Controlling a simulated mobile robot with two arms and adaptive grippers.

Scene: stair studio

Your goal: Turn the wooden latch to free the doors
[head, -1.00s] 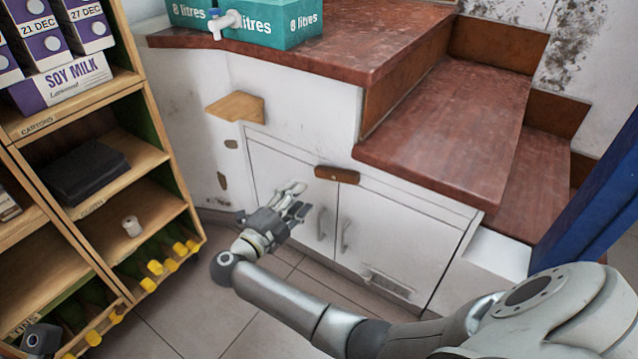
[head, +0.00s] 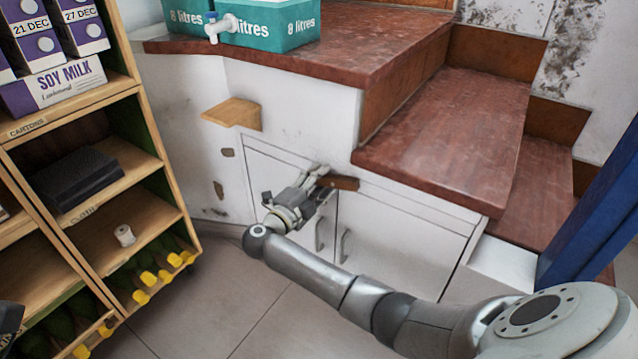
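The wooden latch (head: 343,183) is a short brown bar lying nearly level across the top of the seam between two white cupboard doors, the left door (head: 275,172) and the right door (head: 385,245). My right gripper (head: 321,181) is at the latch's left end, its fingers around or just in front of that end. The fingers hide the end, so I cannot tell whether they grip it. Both doors look closed, each with a grey handle near the seam. My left gripper's fingers are not in view.
Red-brown steps (head: 450,115) rise right of and above the doors. A small wooden ledge (head: 233,113) sticks out at upper left of them. A wooden shelf rack (head: 160,163) stands at left, a blue post (head: 590,215) at right. The floor (head: 215,310) between is clear.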

